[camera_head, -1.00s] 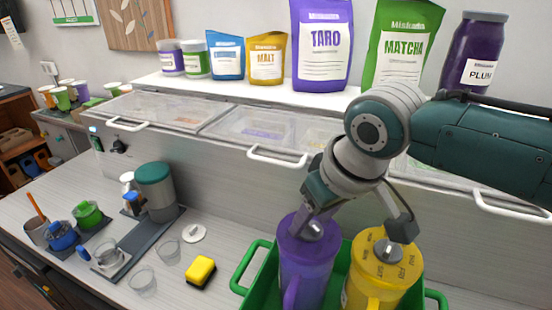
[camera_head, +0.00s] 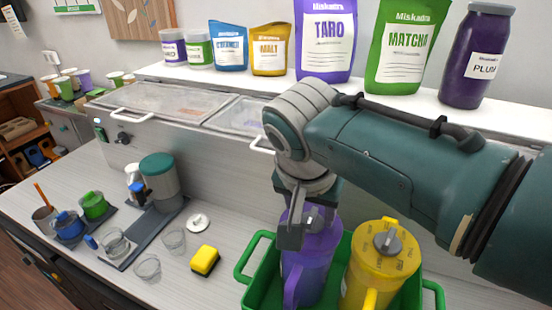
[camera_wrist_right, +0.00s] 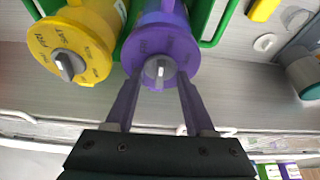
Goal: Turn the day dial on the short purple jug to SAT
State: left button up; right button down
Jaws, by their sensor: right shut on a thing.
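The purple jug (camera_head: 322,262) stands upright in the green tray (camera_head: 257,262), beside the yellow jug (camera_head: 378,268). On its purple lid (camera_wrist_right: 183,52) is a round grey day dial (camera_wrist_right: 160,71) with a pale pointer mark. My left gripper is in neither current view.
The yellow jug's grey dial (camera_wrist_right: 68,66) is close beside the purple lid. The lidded counter bins (camera_head: 160,100) rise behind; bare counter lies between sponge and tray.

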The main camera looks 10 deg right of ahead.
jog(key=shift+m+h+b, duration=0.3)
jog(key=shift+m+b, duration=0.15)
jog(key=shift+m, duration=0.35)
jog(key=shift+c, duration=1.3)
grip_release()
jog(key=shift+a+r, duration=0.15)
jog(key=shift+r, duration=0.35)
jog(key=v, duration=0.9)
jog(key=shift+p, duration=0.35)
jog(key=shift+f, duration=0.1)
